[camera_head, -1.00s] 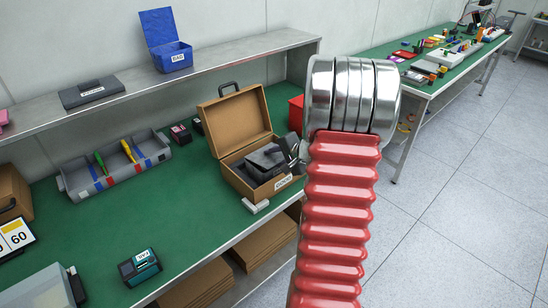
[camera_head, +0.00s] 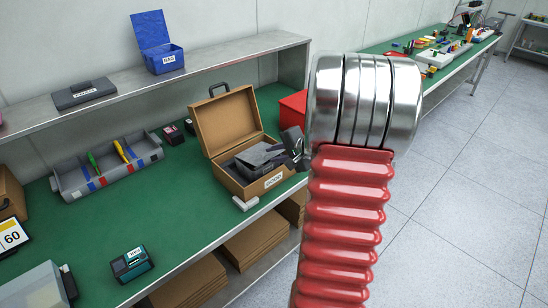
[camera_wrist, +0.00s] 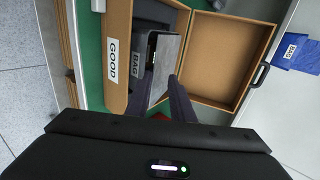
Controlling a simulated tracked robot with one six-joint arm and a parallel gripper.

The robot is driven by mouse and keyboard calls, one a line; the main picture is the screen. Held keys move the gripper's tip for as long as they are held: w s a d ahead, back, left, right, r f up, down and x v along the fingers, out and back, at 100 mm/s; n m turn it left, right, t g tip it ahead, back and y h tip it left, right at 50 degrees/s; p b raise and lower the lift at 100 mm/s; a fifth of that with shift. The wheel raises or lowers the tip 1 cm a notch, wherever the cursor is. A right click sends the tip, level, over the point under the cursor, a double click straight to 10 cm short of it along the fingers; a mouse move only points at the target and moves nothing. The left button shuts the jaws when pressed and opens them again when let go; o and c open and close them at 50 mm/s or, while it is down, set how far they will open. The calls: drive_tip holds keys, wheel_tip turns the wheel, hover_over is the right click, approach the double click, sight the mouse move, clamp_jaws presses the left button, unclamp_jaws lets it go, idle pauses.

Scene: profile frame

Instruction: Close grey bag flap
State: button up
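The grey bag (camera_head: 250,168) sits inside an open brown case labelled GOOD (camera_head: 235,184) on the green bench. Its grey flap (camera_head: 262,153) stands up from the bag, tilted. In the wrist view the bag (camera_wrist: 140,78), labelled BAG, lies inside the case beside the raised flap (camera_wrist: 168,62). My gripper (camera_wrist: 160,98) has its two dark fingers apart, reaching to the bag near the flap. In the head view my gripper (camera_head: 292,146) is at the case's right side, partly hidden by my arm. Whether a finger touches the flap I cannot tell.
The case's lid (camera_head: 227,122) stands open behind the bag. A red box (camera_head: 292,108) is behind on the right. A grey tray with tools (camera_head: 107,178) is to the left. A small white block (camera_head: 246,203) lies before the case. The bench's front middle is mostly clear.

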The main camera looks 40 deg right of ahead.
drive_tip(key=shift+c, duration=0.4)
